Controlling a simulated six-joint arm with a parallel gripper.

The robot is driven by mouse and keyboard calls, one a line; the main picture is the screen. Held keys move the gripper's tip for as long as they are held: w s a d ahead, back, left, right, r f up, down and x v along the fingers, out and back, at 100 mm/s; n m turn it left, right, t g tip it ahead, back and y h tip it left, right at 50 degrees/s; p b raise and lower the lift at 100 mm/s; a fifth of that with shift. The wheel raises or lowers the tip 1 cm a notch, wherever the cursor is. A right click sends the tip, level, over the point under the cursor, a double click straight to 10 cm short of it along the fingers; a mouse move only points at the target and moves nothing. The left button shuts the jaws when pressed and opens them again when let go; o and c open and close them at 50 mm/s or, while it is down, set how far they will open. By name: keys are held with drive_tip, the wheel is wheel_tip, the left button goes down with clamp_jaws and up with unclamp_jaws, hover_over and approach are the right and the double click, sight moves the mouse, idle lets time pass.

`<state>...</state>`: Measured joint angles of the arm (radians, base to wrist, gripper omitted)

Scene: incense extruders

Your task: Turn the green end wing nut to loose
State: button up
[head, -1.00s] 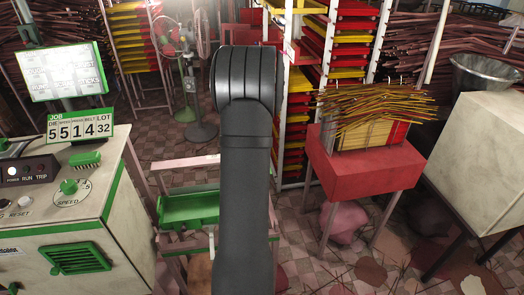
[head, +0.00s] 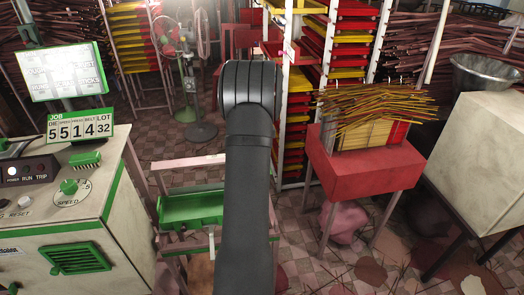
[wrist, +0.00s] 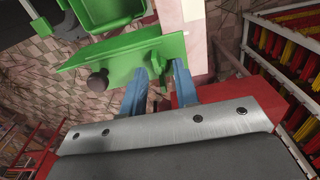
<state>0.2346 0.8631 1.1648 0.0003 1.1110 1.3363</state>
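In the wrist view, a green end plate (wrist: 115,58) with a round dark knob (wrist: 97,83) lies ahead of my gripper (wrist: 159,69). My two blue fingers stand apart, at the plate's right end. A small green part, which looks like the green wing nut (wrist: 160,76), shows between the fingers. I cannot tell whether either finger touches it, or how its wings are turned. In the head view my arm hides the gripper and the nut.
In the head view, a green tray (head: 190,208) sits left of my arm. A control cabinet (head: 50,228) stands at the left, and a red table (head: 365,172) with incense sticks (head: 375,105) at the right. Racks of red and yellow trays (head: 350,45) stand behind.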

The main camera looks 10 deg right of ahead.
clamp_jaws()
